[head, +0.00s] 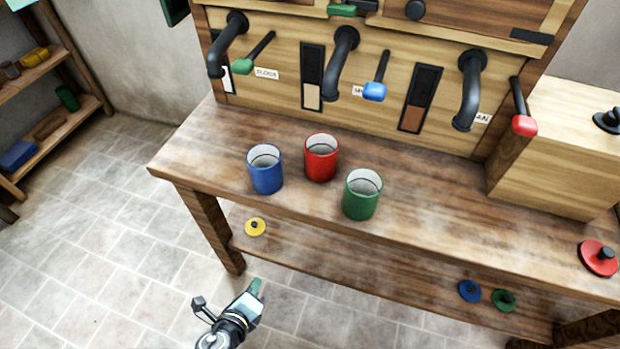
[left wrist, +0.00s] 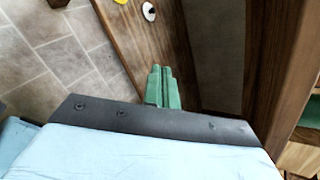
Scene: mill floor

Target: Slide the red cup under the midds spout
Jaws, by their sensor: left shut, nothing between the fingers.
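The red cup (head: 321,168) stands upright and open-topped on the wooden bench, between and a little behind the blue cup (head: 266,178) and the green cup (head: 361,202). The black midds spout (head: 341,62) is the middle of three, on the panel behind the red cup. Its label (head: 358,91) is partly hidden by the blue-tipped lever (head: 375,90). The red cup is in front of this spout and slightly left of it. My left gripper (head: 256,286) is shut and empty, low in front of the bench; its green fingers also show in the left wrist view (left wrist: 161,72). My right gripper is not in view.
The flour spout (head: 226,45) is at left, another spout (head: 469,90) at right with a red-tipped lever (head: 523,124). A wooden box (head: 555,150) stands at the bench's right. The lower shelf (head: 370,283) holds a yellow lid (head: 255,227). The bench's left end is clear.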

